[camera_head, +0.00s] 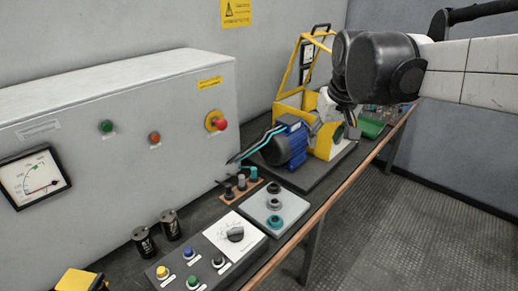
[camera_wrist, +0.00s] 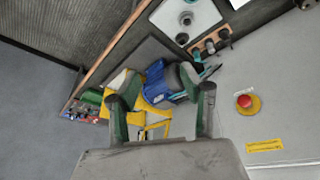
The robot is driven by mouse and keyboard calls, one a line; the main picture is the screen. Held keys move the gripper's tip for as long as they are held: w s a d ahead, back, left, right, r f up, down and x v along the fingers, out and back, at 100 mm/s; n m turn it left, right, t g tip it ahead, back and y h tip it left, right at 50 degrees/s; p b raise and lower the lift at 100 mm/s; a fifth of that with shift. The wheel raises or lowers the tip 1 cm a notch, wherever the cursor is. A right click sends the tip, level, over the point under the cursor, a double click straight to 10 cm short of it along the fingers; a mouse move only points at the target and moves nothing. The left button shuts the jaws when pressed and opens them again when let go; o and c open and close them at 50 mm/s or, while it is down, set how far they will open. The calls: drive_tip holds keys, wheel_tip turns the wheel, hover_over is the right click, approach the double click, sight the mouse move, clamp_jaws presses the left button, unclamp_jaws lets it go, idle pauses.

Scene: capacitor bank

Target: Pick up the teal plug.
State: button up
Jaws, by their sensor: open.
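The teal plug (camera_head: 254,174) appears to stand upright in a brown rack (camera_head: 229,198), beside darker plugs (camera_head: 241,182). A grey plate (camera_head: 256,209) lies next to the rack, with dark round sockets and one teal-ringed socket (camera_head: 275,222). In the wrist view the rack (camera_wrist: 207,40) shows at upper right, with the grey plate (camera_wrist: 205,14) above it; the teal plug is hard to make out there. My gripper (camera_wrist: 158,85) is open, with nothing visible between its fingers. In the head view my gripper (camera_head: 343,108) hangs over the yellow machine, well right of the plug and above it.
A blue motor (camera_head: 285,145) with teal cables stands just behind the rack, beside a yellow frame (camera_head: 322,132). A grey cabinet with a red button (camera_head: 216,121) rises at left. Two black cylinders (camera_head: 170,224) and a dial panel (camera_head: 234,233) are nearer. Open floor lies to the right.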

drive_tip(key=w+a+n+g, duration=0.1)
drive_tip(key=w+a, duration=0.4)
drive_tip(key=w, duration=0.5)
drive_tip(key=n+g+p, duration=0.2)
drive_tip(key=n+g, duration=0.1)
hover_over(253, 168)
wheel_tip(253, 168, down, 21)
drive_tip(key=shift+h, duration=0.3)
wheel_tip(253, 168, down, 8)
drive_tip(key=shift+w+a+r, duration=0.15)
drive_tip(key=shift+r, duration=0.05)
drive_tip(key=shift+d+f, duration=0.15)
drive_tip(key=shift+f, duration=1.25)
drive_tip(key=shift+d+f, duration=0.1)
drive_tip(key=shift+f, duration=1.3)
clamp_jaws()
